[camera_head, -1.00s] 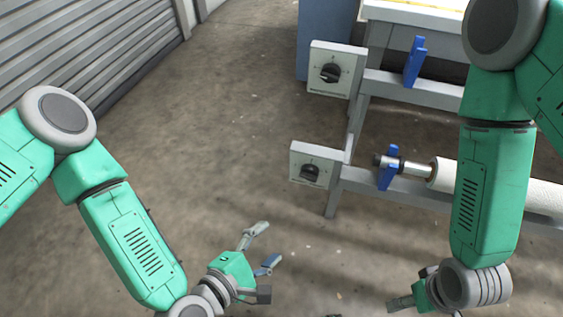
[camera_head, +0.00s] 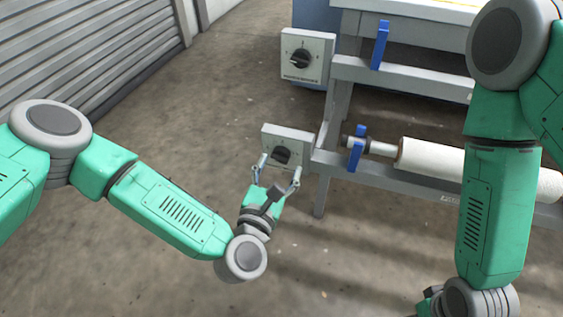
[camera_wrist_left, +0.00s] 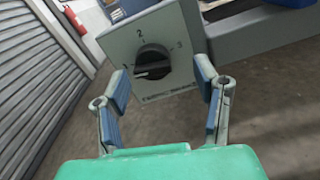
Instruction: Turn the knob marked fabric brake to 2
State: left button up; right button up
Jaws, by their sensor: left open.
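A white box with a black knob (camera_head: 282,153) sits low on the press frame. In the left wrist view this knob (camera_wrist_left: 153,62) has marks 2 at the top and 3 at the right, and its pale pointer line is toward the left. The label under it is too blurred to read. My left gripper (camera_head: 279,168) is open, its fingers pointing at this knob, one on each side and apart from it. A second box with a similar knob (camera_head: 301,60) is higher on the frame; its label is not legible. My right gripper (camera_head: 432,302) is mostly cut off at the bottom edge.
A blue lever (camera_head: 380,45) and a lower blue bracket (camera_head: 356,148) stand right of the boxes. A white roller (camera_head: 432,158) lies along the frame (camera_head: 400,82). A grey shutter wall (camera_head: 80,55) is at left. The floor (camera_head: 190,130) between is clear.

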aim_at(280, 157)
pick_arm(q)
jog(key=shift+w+d+f, duration=0.1)
jog(key=shift+w+d, duration=0.25)
jog(key=shift+w, duration=0.65)
jog(key=shift+w+a, duration=0.25)
jog(key=shift+a, duration=0.5)
jog(key=shift+d, duration=0.35)
jog(key=c, duration=0.9)
jog(key=shift+d, duration=0.25)
jog(key=shift+c, duration=1.3)
pick_arm(e)
jog(key=shift+a+f, duration=0.15)
jog(key=shift+f, duration=0.1)
pick_arm(q)
jog(key=shift+a, duration=0.25)
pick_arm(e)
jog(key=shift+a+r, duration=0.1)
jog(key=shift+a, duration=0.1)
